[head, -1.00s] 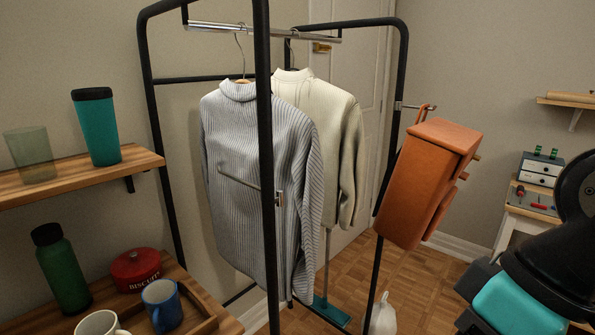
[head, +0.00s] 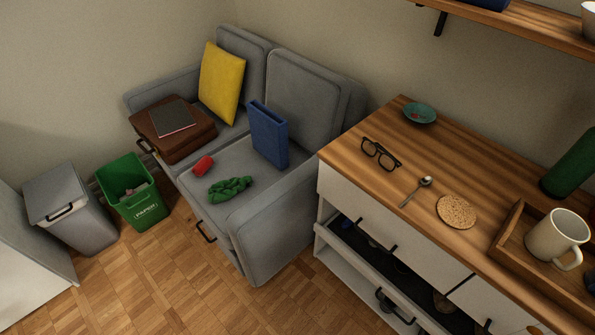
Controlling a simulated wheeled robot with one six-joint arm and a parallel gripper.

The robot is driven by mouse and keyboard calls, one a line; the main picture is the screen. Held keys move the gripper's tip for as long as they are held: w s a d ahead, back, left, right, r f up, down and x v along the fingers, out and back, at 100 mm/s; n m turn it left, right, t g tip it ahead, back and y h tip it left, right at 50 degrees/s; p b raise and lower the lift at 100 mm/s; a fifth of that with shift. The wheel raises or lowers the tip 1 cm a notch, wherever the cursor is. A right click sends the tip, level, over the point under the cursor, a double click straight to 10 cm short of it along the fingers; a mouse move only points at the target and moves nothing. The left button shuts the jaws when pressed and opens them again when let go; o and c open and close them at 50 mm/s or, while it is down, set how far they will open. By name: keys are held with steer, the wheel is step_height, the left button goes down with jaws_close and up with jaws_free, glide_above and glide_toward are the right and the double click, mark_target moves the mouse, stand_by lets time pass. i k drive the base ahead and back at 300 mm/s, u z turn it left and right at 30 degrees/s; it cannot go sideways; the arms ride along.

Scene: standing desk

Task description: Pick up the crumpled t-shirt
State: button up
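A small green crumpled cloth (head: 230,189) lies on the front seat cushion of the grey sofa (head: 284,220). It looks knotted or bunched, and I cannot tell for sure whether it is the t-shirt. A small red item (head: 203,166) lies just behind it to the left, apart from it. No other crumpled cloth shows clearly. My gripper is not in view.
A blue binder (head: 269,135), a yellow cushion (head: 221,83) and a brown case (head: 176,140) are on the sofa. A green bin (head: 148,211) and grey bin (head: 75,217) stand left. A wooden-topped cabinet (head: 375,203) with an open drawer stands right. Floor in front is clear.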

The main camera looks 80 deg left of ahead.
mark_target(223, 191)
steer(key=u, duration=3)
steer(key=k, duration=1.2)
steer(key=u, duration=0.9)
steer(key=i, duration=1.4)
steer(key=z, duration=0.8)
steer(key=i, duration=1.15)
steer(key=z, duration=0.25)
